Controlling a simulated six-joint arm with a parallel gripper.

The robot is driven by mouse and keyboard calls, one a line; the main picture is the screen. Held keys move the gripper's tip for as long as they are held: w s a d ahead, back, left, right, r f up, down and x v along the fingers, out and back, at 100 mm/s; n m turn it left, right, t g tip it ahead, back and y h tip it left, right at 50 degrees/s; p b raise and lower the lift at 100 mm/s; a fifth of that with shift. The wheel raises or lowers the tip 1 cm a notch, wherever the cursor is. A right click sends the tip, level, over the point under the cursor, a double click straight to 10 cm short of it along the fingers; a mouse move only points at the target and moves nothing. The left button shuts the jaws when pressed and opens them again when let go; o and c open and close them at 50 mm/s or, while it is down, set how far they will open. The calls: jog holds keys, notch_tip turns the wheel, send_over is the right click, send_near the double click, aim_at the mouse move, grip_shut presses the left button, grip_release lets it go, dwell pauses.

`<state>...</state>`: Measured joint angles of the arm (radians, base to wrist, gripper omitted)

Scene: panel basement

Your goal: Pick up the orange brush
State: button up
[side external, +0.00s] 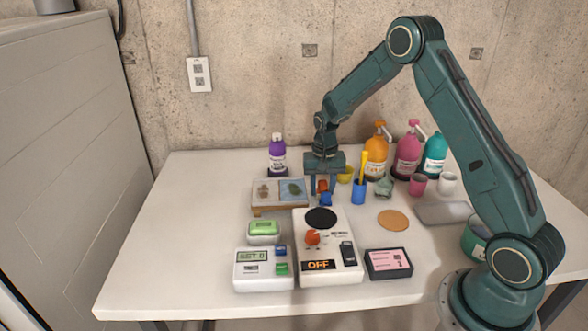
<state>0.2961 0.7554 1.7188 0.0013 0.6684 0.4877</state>
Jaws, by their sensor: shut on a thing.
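My gripper (322,188) points down over the back middle of the white table. It is shut on a small orange thing (322,185), which I take to be the orange brush. The fingers hide part of it, and its full shape is too small to make out. A small blue piece (326,199) shows just below the orange; I cannot tell whether it is part of the same thing. I cannot tell whether the orange thing touches the table.
A blue cup (358,193) holding a yellow brush (364,166) stands close right of my gripper. A wooden tray (281,210) lies left. A white scale (328,270) stands in front. Pump bottles (407,150) stand back right.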

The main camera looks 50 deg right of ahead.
aim_at(321, 181)
jog(key=shift+r, duration=0.15)
notch_tip(321, 181, up, 20)
dwell(0.8)
jog(key=o, duration=0.4)
jog(key=shift+c, duration=1.5)
jog(key=a+f, duration=0.4)
jog(key=a, duration=0.7)
jog(key=w+a+f, duration=0.1)
jog(key=a+f, duration=0.4)
jog(key=a, duration=0.6)
